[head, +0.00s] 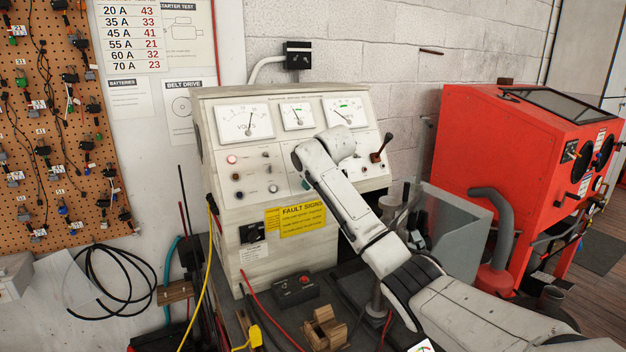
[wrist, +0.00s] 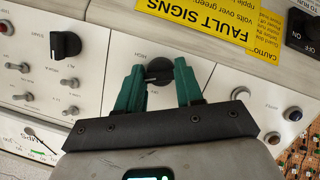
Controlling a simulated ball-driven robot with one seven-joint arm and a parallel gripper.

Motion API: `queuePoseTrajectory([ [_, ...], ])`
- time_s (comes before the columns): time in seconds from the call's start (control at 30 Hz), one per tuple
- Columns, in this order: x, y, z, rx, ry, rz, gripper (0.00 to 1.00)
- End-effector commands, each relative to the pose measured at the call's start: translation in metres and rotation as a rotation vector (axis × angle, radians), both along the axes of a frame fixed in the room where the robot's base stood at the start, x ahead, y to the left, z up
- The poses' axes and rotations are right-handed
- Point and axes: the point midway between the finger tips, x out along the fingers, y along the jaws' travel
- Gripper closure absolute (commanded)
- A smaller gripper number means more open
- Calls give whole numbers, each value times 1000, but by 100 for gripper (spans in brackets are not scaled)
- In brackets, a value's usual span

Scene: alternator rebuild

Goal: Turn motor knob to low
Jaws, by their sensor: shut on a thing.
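The motor knob, a small round black knob (wrist: 159,66), sits on the white panel of the test bench in the wrist view. My gripper (wrist: 160,78) has a green finger on each side of it and is shut on it. A small label beside the knob is too small to read surely, and the knob's exact setting cannot be told. In the head view my arm reaches to the test bench (head: 228,208) and covers the knob. Most of the gripper is hidden there too.
Another larger black knob (wrist: 66,45) and several toggle switches stand on the panel. A yellow fault-signs label (head: 303,219) is on the bench front. A black lever (head: 382,148) sticks out at right. A red cabinet (head: 480,145) stands further right.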

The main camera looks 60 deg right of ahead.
Motion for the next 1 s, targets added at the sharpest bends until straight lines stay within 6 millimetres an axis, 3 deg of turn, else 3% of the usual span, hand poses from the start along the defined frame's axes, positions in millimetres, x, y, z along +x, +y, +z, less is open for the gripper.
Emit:
queuePoseTrajectory([
  [0.6,1,1,0,-40,24,28,94],
  [0.63,1,1,0,-40,24,28,63],
  [0.9,0,0,0,-39,24,28,38],
  [1.0,0,0,0,-40,24,27,38],
])
